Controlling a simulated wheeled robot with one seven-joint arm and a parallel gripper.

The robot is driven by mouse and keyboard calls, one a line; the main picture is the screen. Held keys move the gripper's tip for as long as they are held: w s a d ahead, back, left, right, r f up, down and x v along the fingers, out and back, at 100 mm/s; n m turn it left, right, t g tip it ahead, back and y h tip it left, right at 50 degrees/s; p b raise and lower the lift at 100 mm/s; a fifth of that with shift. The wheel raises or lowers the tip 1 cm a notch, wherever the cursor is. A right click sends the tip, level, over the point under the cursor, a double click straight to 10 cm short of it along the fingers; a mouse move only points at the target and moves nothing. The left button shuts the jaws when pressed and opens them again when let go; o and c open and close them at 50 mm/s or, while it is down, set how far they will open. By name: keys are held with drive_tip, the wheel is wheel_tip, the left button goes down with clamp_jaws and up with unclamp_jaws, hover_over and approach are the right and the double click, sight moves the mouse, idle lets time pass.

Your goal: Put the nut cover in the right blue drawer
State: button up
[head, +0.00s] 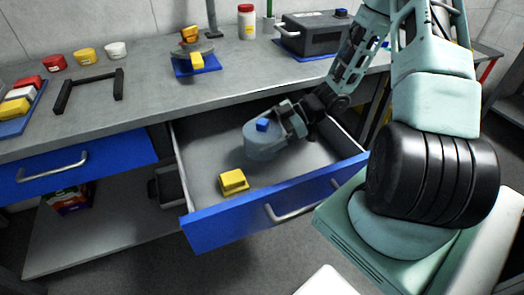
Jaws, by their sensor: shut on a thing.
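The right blue drawer (240,222) is pulled open below the bench top. My gripper (283,122) reaches down over the open drawer and is shut on a round grey piece with a small blue block on top, which looks like the nut cover (262,145). The piece is over the drawer's grey floor; I cannot tell whether it touches the floor. The fingertips are partly hidden. A yellow block (232,181) lies in the drawer near its front left, apart from the held piece.
The left blue drawer (85,170) is shut. On the bench (140,110) stand a black handle frame (90,90), a grey machine box (310,35), a blue-based fixture (195,62), a red-lidded jar (247,22) and several small tubs. The drawer's right part is clear.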

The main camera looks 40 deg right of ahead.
drive_tip(key=shift+f+b, duration=0.4)
drive_tip(key=shift+f, duration=1.9)
drive_tip(key=shift+f, duration=0.15)
drive_tip(key=o, duration=0.7)
drive_tip(key=shift+c, duration=0.2)
drive_tip(key=shift+r, duration=0.2)
drive_tip(key=v, duration=0.7)
drive_tip(key=shift+s+d+r+p, duration=0.15)
drive_tip(key=shift+d+p, duration=0.1)
drive_tip(key=shift+p, duration=0.15)
